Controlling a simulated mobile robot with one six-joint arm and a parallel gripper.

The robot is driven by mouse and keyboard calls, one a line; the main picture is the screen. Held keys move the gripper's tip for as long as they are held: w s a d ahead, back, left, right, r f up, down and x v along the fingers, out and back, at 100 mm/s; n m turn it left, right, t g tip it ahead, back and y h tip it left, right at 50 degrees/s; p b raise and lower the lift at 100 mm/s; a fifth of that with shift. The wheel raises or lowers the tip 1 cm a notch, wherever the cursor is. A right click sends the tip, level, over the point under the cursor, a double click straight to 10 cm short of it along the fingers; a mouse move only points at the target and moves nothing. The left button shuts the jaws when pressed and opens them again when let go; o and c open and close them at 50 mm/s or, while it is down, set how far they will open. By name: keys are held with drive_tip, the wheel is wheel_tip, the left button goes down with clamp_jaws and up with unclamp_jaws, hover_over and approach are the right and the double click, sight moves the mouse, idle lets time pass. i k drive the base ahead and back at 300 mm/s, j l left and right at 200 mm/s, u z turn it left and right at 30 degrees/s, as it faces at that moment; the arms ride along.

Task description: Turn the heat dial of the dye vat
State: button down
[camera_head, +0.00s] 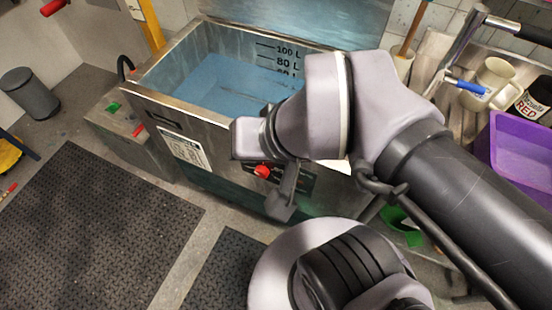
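The dye vat (207,133) is a steel tank with blue liquid inside and litre marks on its inner back wall. A red knob (262,171), which looks like the heat dial, sits on the vat's front beside a dark panel. My gripper (283,205) hangs in front of the vat, just right of and below the knob in the picture. One grey finger shows clearly; the rest of the gripper is hidden by my wrist. I cannot tell whether it touches the knob or how far apart the fingers are. My arm covers the vat's right part.
A steel box (120,125) with green and red parts stands left of the vat. A sink area at right holds a beige mug (490,82), a jar marked RED (538,98) and a purple tub (520,150). Dark mats (85,230) cover open floor. A grey bin (30,93) stands far left.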

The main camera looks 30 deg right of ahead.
sight(261, 171)
drive_tip(key=k+l+z, duration=0.15)
drive_tip(key=k+z, duration=0.3)
drive_tip(key=k+l+z, duration=1.3)
drive_tip(key=i+j, duration=0.05)
drive_tip(key=i, duration=0.05)
